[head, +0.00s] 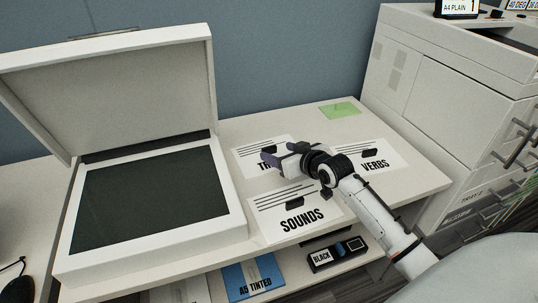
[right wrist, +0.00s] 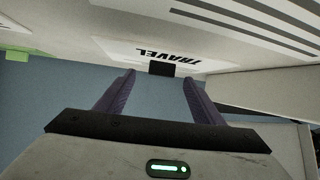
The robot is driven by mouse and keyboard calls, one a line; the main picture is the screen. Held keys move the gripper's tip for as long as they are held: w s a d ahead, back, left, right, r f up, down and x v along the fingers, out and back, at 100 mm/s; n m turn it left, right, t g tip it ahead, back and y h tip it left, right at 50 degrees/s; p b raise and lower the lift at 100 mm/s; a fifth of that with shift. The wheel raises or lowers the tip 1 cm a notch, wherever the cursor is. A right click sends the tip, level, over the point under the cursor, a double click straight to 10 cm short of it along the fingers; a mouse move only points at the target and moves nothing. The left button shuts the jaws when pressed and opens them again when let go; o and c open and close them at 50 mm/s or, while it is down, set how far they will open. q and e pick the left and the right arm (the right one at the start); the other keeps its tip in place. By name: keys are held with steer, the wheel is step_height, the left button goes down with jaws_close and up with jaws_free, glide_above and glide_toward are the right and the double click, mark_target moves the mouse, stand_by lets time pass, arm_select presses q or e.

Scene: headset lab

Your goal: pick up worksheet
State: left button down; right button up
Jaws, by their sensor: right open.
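Three white worksheets with black clip-like tabs lie on the pale table. The SOUNDS sheet (head: 284,226) is nearest, the VERBS sheet (head: 389,162) is at the right, and the TRAVEL sheet (head: 247,160) is farther back, partly hidden by my right gripper. My right gripper (head: 282,153) is open and empty, over the TRAVEL sheet. In the right wrist view, the TRAVEL sheet (right wrist: 130,52) and its black tab (right wrist: 161,69) show just beyond the open fingers (right wrist: 158,80). My left gripper is not in view.
A scanner with its lid up (head: 150,200) stands at the left of the table. A green note (head: 340,110) lies at the back. A large copier (head: 450,95) stands at the right. A blue A5 TINTED pack (head: 248,278) and a BLACK box (head: 337,254) are on a lower shelf.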

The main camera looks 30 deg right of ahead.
mark_target(270, 149)
steer(key=x, duration=0.4)
steer(key=shift+w+a+f+b, duration=0.1)
steer(key=shift+w+a+b, duration=0.1)
steer(key=shift+b, duration=0.1)
steer(key=shift+c, duration=0.2)
steer(key=c, duration=1.1)
